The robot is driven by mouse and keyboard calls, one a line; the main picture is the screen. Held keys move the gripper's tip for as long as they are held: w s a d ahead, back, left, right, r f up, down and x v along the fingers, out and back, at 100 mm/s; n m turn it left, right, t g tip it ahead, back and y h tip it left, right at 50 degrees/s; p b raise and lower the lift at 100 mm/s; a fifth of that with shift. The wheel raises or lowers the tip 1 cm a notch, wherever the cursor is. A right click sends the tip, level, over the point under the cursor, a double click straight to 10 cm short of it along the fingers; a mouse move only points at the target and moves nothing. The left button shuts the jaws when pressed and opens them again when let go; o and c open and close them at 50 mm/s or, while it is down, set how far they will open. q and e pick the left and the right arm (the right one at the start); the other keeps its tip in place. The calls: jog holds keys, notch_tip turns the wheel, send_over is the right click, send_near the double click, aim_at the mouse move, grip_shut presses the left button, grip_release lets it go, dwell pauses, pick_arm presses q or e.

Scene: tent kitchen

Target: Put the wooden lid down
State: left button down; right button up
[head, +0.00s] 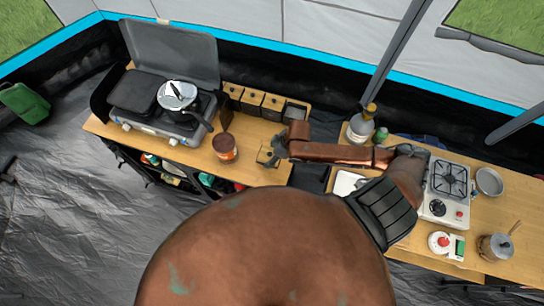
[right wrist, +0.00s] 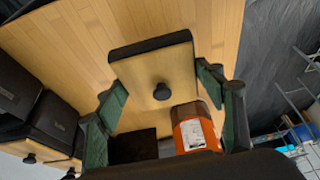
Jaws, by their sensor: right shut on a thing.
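The wooden lid (right wrist: 155,65) is a square pale board with a dark edge and a small black knob. It shows between the two green fingers of my right gripper (right wrist: 160,82) in the right wrist view, and the gripper is shut on it. In the head view the lid (head: 265,156) is small and partly covered by my right gripper (head: 277,150), over the right part of the left wooden counter (head: 253,174). I cannot tell whether the lid touches the counter. My left gripper is not in view.
An orange-labelled jar (head: 224,147) stands left of the lid. Behind it is a row of boxes (head: 252,101) with wooden fronts, and a grey stove (head: 160,115) with a pot (head: 177,95). A gap separates this counter from the right one (head: 410,240).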

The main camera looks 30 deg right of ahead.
jog(key=shift+w+d+f, duration=0.3)
jog(key=shift+f, duration=0.2)
jog(key=shift+w+d+f, duration=0.1)
jog(key=shift+f, duration=1.6)
jog(key=o, duration=1.2)
jog(key=shift+f, duration=0.1)
jog(key=shift+c, duration=0.2)
jog(key=v, duration=1.2)
